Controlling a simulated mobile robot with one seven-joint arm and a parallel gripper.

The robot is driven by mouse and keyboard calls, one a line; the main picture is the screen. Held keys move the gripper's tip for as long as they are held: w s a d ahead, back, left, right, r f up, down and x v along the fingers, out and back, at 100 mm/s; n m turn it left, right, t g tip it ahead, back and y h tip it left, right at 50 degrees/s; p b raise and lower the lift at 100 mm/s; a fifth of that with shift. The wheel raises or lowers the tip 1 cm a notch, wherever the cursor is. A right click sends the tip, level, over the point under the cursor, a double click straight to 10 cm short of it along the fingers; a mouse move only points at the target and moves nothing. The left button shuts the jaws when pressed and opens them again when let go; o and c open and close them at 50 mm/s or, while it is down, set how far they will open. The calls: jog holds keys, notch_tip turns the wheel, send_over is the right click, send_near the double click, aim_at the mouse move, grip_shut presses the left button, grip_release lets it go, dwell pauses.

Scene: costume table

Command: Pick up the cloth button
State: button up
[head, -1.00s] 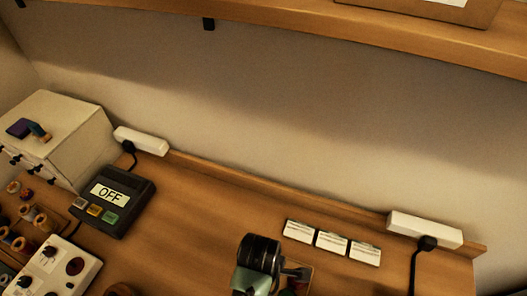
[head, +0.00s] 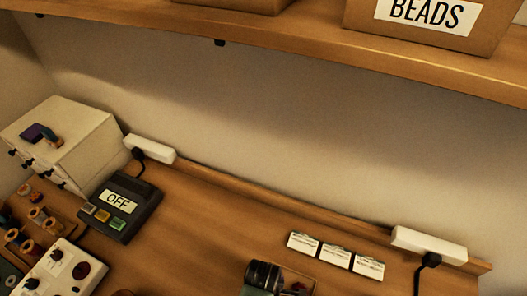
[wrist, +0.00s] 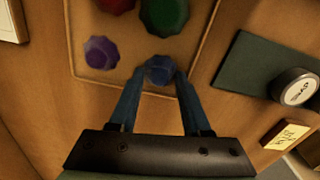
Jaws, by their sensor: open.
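In the wrist view my gripper (wrist: 158,84) is open, with its two blue-grey fingers reaching over the near edge of a shallow tan tray (wrist: 79,75). A dark blue faceted button (wrist: 159,69) lies between the fingertips; I cannot tell whether they touch it. A purple button (wrist: 102,52), a red button (wrist: 115,4) and a green button (wrist: 165,14) lie further in. Which one is the cloth button I cannot tell. In the head view my dark wrist (head: 263,276) is at the bottom edge, next to the tray (head: 313,284); the fingertips are hidden there.
A dark green mat (wrist: 250,62) with a round labelled container (wrist: 294,87) lies right of the tray in the wrist view. In the head view, white cards (head: 335,256) lie behind the tray. A device reading OFF (head: 119,206) stands left. A shelf (head: 300,45) is above.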

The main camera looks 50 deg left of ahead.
grip_shut()
jog(key=shift+r, duration=0.15)
